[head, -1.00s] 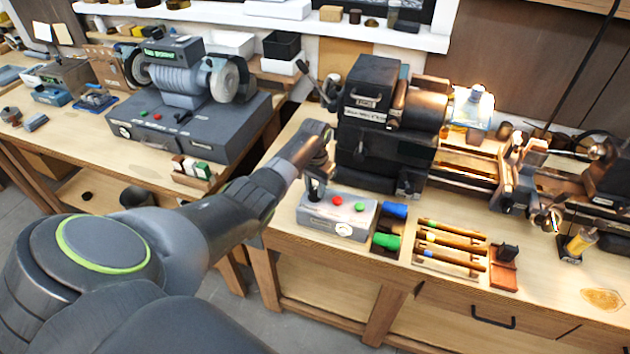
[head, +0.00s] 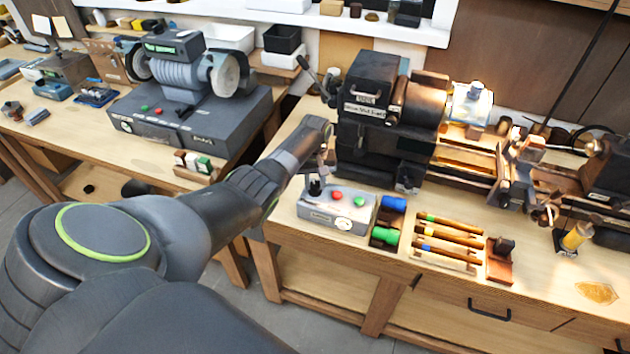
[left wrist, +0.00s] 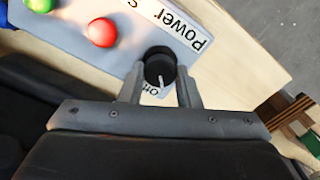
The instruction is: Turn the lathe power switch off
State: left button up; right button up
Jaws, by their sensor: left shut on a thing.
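The lathe's power switch box (head: 318,217) is a grey box at the front left of the lathe bench, with a red button (head: 336,195), a green button (head: 359,201) and a black knob (head: 315,188). My left gripper (left wrist: 160,80) is over the box's left end, its fingers on both sides of the knob (left wrist: 160,62) and shut on it. In the left wrist view, the knob's white mark points down toward a partly hidden label, and a "Power" label (left wrist: 175,22) lies beside it. My right gripper is not in view.
The lathe (head: 385,120) stands close behind the box. Blue and green rolls (head: 385,236) and several tools (head: 445,240) lie to its right. A bench grinder (head: 180,85) stands on the left bench. The bench front at right is mostly clear.

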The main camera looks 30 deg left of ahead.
aim_at(315, 184)
pick_arm(q)
jog(key=shift+r+n, duration=0.1)
jog(key=shift+n, duration=0.2)
jog(key=o, duration=1)
jog(key=shift+r, duration=0.65)
jog(key=shift+r+b, duration=1.2)
jog(key=shift+r, duration=6.85)
jog(key=shift+f, duration=0.1)
